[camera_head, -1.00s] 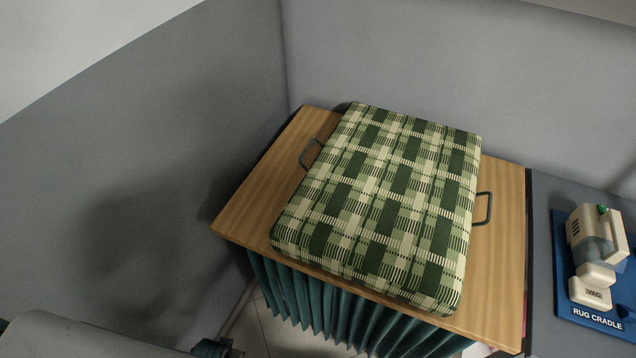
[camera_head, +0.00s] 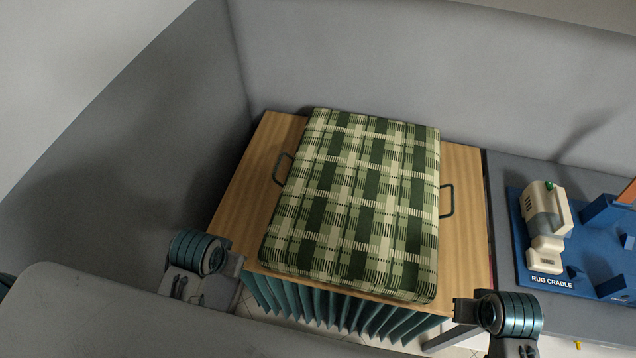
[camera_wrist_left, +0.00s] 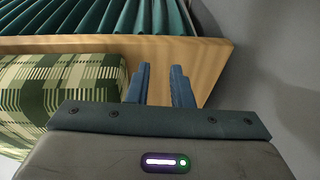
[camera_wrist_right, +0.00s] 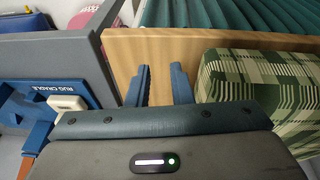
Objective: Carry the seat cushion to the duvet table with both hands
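The seat cushion (camera_head: 355,200), green and cream plaid, lies flat on a wooden-topped table (camera_head: 247,190). Dark loop handles stick out on its left side (camera_head: 283,169) and right side (camera_head: 447,201). The left wrist view shows the cushion (camera_wrist_left: 60,95) left of my left gripper (camera_wrist_left: 160,85), whose two blue fingers are apart with nothing between them. The right wrist view shows the cushion (camera_wrist_right: 260,85) right of my right gripper (camera_wrist_right: 160,85), also open and empty. Both grippers are off the cushion's sides, near the table's front edge. No duvet table can be made out.
A grey wall stands behind and left of the table. To the right is a grey counter with a blue rug cradle (camera_head: 515,225) holding a cream machine (camera_head: 546,220). Pleated green cloth (camera_head: 335,306) hangs below the table's front.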

